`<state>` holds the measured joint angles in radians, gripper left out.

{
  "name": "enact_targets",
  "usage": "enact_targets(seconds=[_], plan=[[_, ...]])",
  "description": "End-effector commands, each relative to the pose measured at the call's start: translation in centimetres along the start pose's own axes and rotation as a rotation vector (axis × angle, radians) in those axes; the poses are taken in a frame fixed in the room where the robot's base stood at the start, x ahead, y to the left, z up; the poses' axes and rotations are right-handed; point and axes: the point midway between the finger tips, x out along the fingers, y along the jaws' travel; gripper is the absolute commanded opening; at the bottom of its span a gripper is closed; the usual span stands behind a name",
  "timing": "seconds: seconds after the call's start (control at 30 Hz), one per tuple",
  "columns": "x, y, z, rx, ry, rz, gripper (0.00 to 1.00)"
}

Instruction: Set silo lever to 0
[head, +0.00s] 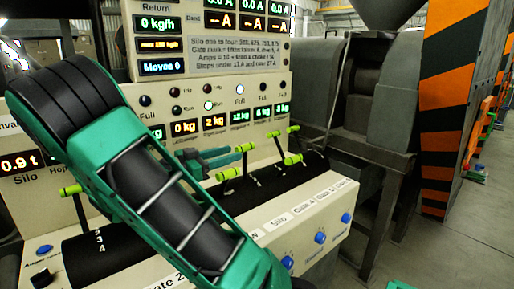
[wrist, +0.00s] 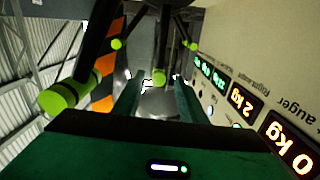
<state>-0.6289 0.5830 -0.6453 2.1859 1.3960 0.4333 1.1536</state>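A white label reading "Silo" (head: 275,218) is on the front of the control panel. Several levers with lime-green handles stand behind the labels; I cannot tell for sure which is the silo lever. A nearer lever handle (head: 229,174) and one farther back (head: 245,147) are closest to my gripper (head: 222,158). In the wrist view my gripper (wrist: 156,98) has its two teal fingers apart, with a green handle (wrist: 159,77) showing between or just beyond the tips; contact cannot be told. A larger green handle (wrist: 57,97) is left of the fingers.
Two more green handles (head: 293,159) and (head: 293,129) stand to the right. Another lever handle (head: 70,190) is at the left, beside my arm. The upright display panel (head: 235,68) rises close behind the levers. Blue knobs (head: 320,237) line the panel front. My arm hides the middle.

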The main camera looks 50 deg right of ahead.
Motion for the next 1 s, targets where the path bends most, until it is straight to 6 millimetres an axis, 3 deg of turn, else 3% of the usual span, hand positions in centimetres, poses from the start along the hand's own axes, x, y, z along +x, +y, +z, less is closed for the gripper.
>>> enact_targets(seconds=[0.27, 0.7, 1.0], plan=[[2.0, -0.1, -0.2, 0.003, 0.015, -0.003, 0.38], [9.1, -0.1, -0.3, 0.002, 0.014, -0.004, 0.38], [10.5, -0.2, -0.2, 0.002, 0.013, -0.007, 0.38]])
